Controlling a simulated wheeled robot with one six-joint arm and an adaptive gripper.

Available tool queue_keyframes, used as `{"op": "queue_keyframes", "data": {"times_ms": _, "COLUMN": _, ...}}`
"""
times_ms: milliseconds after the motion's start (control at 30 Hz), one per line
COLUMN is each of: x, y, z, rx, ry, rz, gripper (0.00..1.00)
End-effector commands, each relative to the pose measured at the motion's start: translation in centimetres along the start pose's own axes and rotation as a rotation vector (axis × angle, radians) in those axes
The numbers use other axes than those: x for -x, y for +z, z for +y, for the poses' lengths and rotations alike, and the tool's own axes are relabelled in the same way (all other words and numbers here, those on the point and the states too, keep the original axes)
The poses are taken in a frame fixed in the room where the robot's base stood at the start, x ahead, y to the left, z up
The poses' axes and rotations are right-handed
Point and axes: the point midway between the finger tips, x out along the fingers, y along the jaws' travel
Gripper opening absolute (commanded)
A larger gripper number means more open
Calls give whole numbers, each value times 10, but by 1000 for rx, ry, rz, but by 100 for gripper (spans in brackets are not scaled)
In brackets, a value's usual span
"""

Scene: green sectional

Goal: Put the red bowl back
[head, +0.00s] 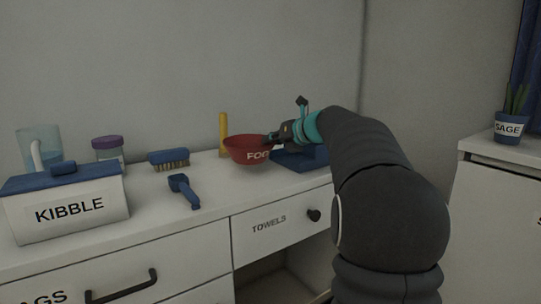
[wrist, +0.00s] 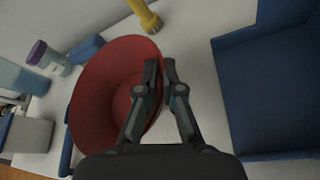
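The red bowl (head: 247,150), with white lettering on its side, is upright at the back of the white counter. I cannot tell whether its base touches the counter. My gripper (head: 272,138) reaches its right rim from the right. In the wrist view the bowl (wrist: 105,95) fills the left half, and my gripper's fingertips (wrist: 161,72) are close together with the rim between them. A blue tray-like piece (head: 300,158) lies just right of the bowl, partly hidden by my arm; it also shows in the wrist view (wrist: 268,95).
A TOWELS drawer (head: 270,224) is below. A potted plant (head: 510,126) is far right.

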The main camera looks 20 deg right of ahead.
Motion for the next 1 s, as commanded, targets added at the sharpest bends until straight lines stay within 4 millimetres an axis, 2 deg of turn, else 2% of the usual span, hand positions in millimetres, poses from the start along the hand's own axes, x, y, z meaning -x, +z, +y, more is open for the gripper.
{"op": "queue_keyframes", "data": {"times_ms": 300, "x": -14, "y": -32, "z": -17, "rx": 0, "ry": -2, "rz": 0, "gripper": 0}}
{"op": "queue_keyframes", "data": {"times_ms": 667, "x": -14, "y": -34, "z": -18, "rx": 0, "ry": -2, "rz": -2, "gripper": 0}}
{"op": "queue_keyframes", "data": {"times_ms": 800, "x": -15, "y": -34, "z": -18, "rx": 0, "ry": -2, "rz": -1, "gripper": 31}}
{"op": "queue_keyframes", "data": {"times_ms": 1000, "x": -15, "y": -34, "z": -18, "rx": 0, "ry": -2, "rz": -1, "gripper": 31}}
